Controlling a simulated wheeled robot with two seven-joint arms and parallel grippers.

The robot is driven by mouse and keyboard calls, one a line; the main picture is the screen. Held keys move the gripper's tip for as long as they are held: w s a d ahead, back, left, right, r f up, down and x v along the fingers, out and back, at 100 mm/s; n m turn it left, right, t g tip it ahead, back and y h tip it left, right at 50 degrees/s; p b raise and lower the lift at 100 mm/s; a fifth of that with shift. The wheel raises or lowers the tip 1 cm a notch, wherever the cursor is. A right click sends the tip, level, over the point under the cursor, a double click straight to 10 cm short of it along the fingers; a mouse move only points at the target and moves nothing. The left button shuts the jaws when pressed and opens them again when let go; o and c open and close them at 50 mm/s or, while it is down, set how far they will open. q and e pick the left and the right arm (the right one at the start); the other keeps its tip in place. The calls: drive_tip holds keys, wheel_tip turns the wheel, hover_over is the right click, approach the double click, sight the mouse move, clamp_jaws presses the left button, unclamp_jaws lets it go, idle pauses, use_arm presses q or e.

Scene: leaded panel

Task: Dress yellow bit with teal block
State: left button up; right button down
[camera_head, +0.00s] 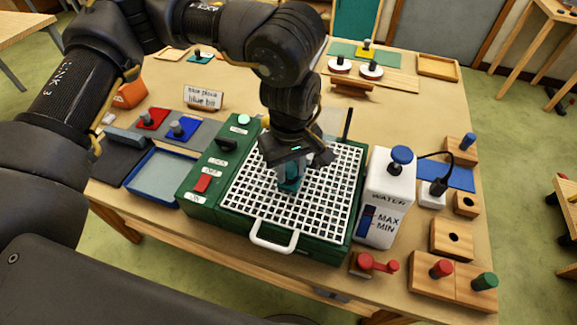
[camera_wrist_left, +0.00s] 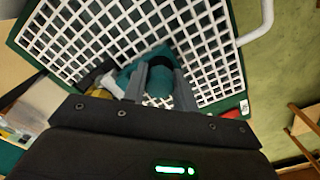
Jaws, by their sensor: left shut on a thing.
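The teal block (camera_head: 289,183) is between the fingers of my left gripper (camera_head: 291,172), low over the white grid top of a green machine. It also shows in the left wrist view (camera_wrist_left: 160,80), where my left gripper (camera_wrist_left: 160,88) is shut on it. In that view a yellow piece (camera_wrist_left: 100,92) with a pale grey cylinder (camera_wrist_left: 108,79) stands just left of the block; this looks like the yellow bit. I cannot tell whether the block touches it. In the head view my gripper hides that spot. My right gripper is not in view.
The green machine (camera_head: 190,189) has a red switch (camera_head: 203,183) and a white front handle (camera_head: 273,244). A white water bottle (camera_head: 388,205) stands close on its right, and a blue tray (camera_head: 160,181) on its left. Wooden blocks with coloured knobs (camera_head: 441,268) line the right edge.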

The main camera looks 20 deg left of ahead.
use_arm(q)
drive_tip(key=shift+d, duration=0.55)
drive_tip(key=shift+d, duration=0.15)
drive_tip(key=shift+d, duration=0.4)
drive_tip(key=shift+d+r, duration=0.1)
drive_tip(key=shift+d, duration=0.05)
drive_tip(key=shift+a+b, duration=0.25)
drive_tip(key=shift+b, duration=0.05)
idle(0.4)
drive_tip(key=shift+a, duration=0.5)
drive_tip(key=shift+a, duration=0.3)
drive_tip(key=shift+a, duration=0.35)
